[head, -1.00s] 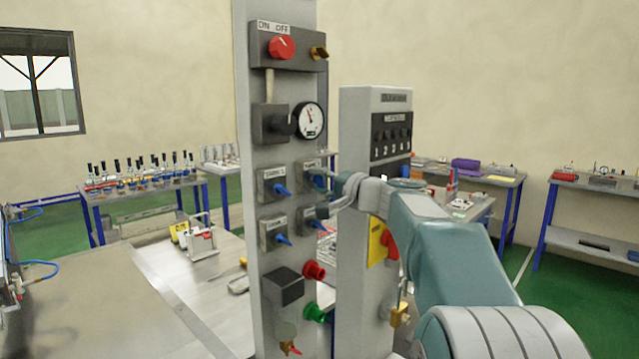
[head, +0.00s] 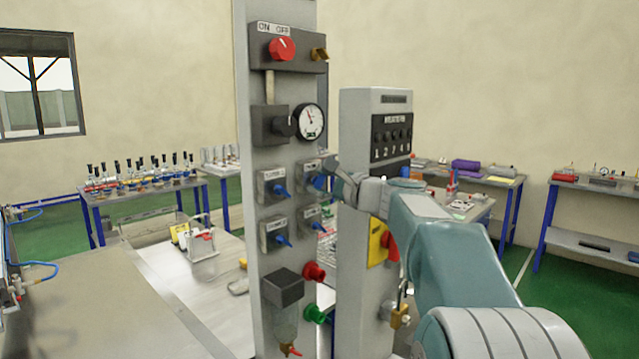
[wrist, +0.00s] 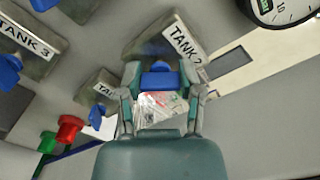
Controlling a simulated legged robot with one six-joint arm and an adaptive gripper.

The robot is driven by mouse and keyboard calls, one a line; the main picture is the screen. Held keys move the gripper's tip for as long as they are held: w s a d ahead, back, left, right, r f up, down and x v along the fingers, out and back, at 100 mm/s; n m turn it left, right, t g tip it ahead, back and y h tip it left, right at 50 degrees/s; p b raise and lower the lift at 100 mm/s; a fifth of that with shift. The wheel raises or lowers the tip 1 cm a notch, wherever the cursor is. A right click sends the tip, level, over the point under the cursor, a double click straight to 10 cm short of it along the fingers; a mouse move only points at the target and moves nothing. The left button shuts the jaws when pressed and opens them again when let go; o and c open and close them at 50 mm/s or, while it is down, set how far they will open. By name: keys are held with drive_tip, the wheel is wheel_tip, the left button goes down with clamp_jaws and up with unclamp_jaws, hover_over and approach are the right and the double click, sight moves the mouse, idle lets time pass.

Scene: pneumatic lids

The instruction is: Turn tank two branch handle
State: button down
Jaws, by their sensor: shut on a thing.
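The tank two branch valve is a grey block labelled TANK 2 (wrist: 184,42), with a blue handle (wrist: 160,78) below its label. In the head view the valve block (head: 310,169) is the upper right of a group on the grey panel, and part of its handle (head: 319,183) shows beside my gripper. My gripper (wrist: 160,73) has one finger on each side of the blue handle and is shut on it. The handle's far side is hidden in the wrist view. My gripper (head: 333,180) reaches the panel from the right in the head view.
Other valves with blue handles sit close by, including TANK 3 (wrist: 31,39). A pressure gauge (head: 309,122) and red ON/OFF knob (head: 282,48) are above. Red (head: 315,271) and green (head: 315,313) fittings jut out below. A second grey column (head: 361,238) stands just right.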

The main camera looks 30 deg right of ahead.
drive_tip(key=shift+w+d+f+m, duration=0.1)
drive_tip(key=shift+f+m, duration=0.3)
drive_tip(key=shift+m, duration=0.5)
drive_tip(key=shift+c, duration=1.2)
unclamp_jaws()
drive_tip(key=shift+r, duration=0.15)
drive_tip(key=shift+r, duration=0.1)
drive_tip(key=v, duration=1.2)
